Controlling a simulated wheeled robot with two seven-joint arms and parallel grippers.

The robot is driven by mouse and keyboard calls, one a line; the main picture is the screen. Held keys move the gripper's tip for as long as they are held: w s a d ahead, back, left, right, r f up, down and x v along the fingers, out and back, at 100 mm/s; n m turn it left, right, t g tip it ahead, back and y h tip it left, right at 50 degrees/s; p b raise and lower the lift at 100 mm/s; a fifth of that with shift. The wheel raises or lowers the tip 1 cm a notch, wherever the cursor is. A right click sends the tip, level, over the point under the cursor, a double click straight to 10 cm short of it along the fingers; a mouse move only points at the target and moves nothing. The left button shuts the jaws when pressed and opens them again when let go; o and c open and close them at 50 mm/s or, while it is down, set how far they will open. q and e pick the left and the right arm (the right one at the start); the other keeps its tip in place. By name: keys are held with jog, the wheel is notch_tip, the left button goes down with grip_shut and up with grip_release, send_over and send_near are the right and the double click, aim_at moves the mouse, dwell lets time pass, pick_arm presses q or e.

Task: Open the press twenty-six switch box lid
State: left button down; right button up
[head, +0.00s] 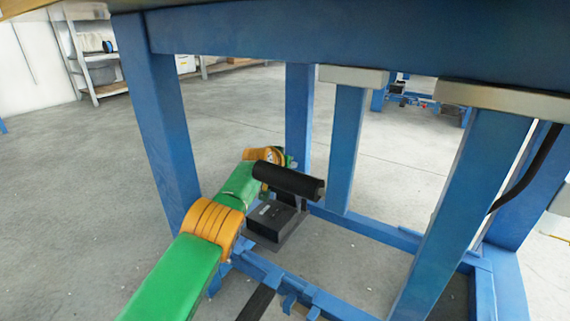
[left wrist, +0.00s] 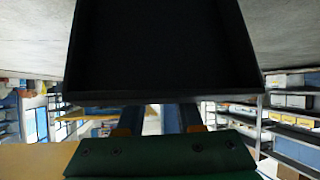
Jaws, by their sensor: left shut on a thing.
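The black switch box (head: 268,222) sits low inside the blue frame, with a small pale label on it. A dark, rounded lid-like part (head: 288,181) stands raised above it, with a gap between, and a dark upright at its right end. My left arm reaches down to its far left side; the gripper is mostly hidden there. In the left wrist view a dark, hollow, rimmed part (left wrist: 165,97) fills the upper middle. My left gripper (left wrist: 160,118) is shut on its near edge, which appears to be the lid. My right gripper is not seen.
Blue legs (head: 160,120) and low rails (head: 345,222) surround the box, with a blue beam (head: 360,40) overhead. A black cable (head: 520,175) hangs at right. Shelves (head: 95,60) stand far back left. The grey floor around is open.

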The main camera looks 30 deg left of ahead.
pick_arm(q)
jog(key=shift+d+f, duration=0.3)
jog(key=shift+f, duration=0.05)
dwell(0.3)
jog(key=c, duration=0.9)
grip_release()
jog(key=o, duration=0.3)
jog(key=shift+d, duration=0.2)
jog(key=shift+o, duration=0.2)
jog(key=shift+w, duration=0.2)
jog(key=shift+a, duration=0.1)
